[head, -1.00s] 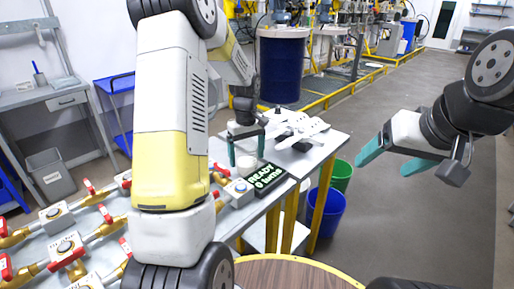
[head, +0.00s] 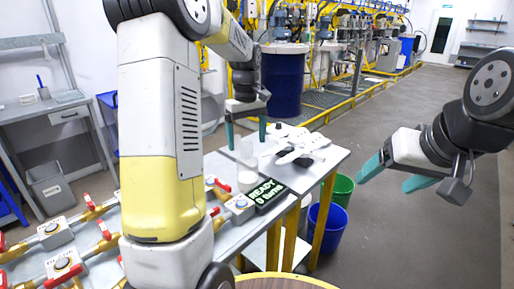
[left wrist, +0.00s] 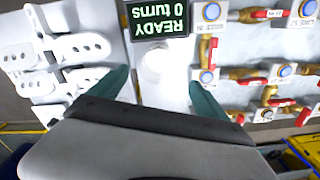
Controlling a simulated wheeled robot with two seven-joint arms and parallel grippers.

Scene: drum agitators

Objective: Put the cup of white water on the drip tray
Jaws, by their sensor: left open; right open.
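The cup of white water (head: 248,181) seems to be the small white round thing on the grey table, beside the black display. In the left wrist view a white round top (left wrist: 155,62) shows just beyond my fingers. My left gripper (head: 246,134) is open and empty, above and behind the cup in the head view. A pale, glassy shape (head: 247,150) stands below it; I cannot tell what it is. The left wrist view shows both green fingers (left wrist: 158,95) apart. My right gripper (head: 397,172) is open and empty over the floor at right. I cannot single out the drip tray.
A black display (head: 265,192) reads "READY 0 turns". White parts with holes (head: 300,143) lie on the table's far side. Valves with red handles (head: 105,230) fill the left. A blue bin (head: 326,222) and green bin (head: 341,189) stand on the floor. The right floor is clear.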

